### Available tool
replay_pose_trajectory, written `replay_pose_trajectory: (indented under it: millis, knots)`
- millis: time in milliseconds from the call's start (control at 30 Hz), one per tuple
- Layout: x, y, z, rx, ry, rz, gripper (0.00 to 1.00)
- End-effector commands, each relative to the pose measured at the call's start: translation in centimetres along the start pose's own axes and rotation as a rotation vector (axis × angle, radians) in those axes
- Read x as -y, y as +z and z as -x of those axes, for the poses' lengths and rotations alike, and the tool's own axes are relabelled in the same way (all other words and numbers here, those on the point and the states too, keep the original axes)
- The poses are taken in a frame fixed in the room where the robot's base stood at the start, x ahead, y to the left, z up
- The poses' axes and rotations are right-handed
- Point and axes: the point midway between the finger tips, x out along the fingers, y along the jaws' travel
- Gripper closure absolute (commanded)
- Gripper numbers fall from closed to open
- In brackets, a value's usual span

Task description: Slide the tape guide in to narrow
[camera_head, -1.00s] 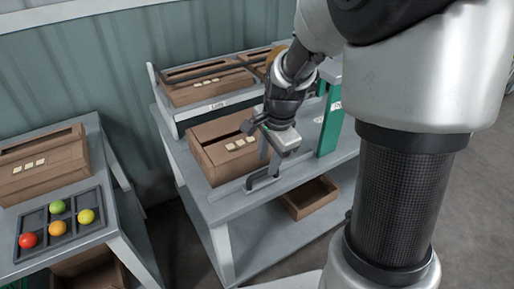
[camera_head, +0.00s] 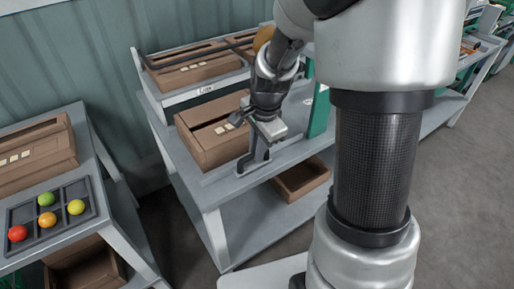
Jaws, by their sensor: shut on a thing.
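The tape guide (camera_head: 254,163) is a grey upright piece with a foot on the workbench, just right of the near cardboard box. My gripper (camera_head: 260,139) is at the top of the guide, pointing down, and is shut on it. The fingertips are small and partly hidden, so the exact grip is hard to see. The cardboard box (camera_head: 208,151) lies on the bench (camera_head: 207,190), with several pale labels on its top. I cannot tell whether the guide touches the box.
A green post (camera_head: 319,112) stands right of my gripper. A raised shelf behind holds more boxes (camera_head: 198,73). An open brown box (camera_head: 302,181) is on the lower shelf. At left, a table carries a dark tray (camera_head: 84,222) of coloured balls and another box (camera_head: 38,150).

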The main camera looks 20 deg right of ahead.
Motion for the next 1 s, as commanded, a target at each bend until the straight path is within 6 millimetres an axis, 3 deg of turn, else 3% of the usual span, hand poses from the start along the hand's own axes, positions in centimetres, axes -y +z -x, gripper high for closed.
replay_pose_trajectory:
  millis: [267, 533, 567, 667, 1000]
  knots:
    - [3.4, 0.0, -0.4, -0.001, -0.004, 0.002, 1.00]
    - [3.7, 0.0, -0.6, -0.003, -0.010, 0.000, 1.00]
    - [3.7, 0.0, -0.6, -0.003, -0.010, 0.000, 0.83]
    - [3.7, 0.0, -0.6, -0.003, -0.009, 0.001, 0.68]
    - [3.5, 0.0, -0.6, -0.001, -0.003, 0.000, 0.68]
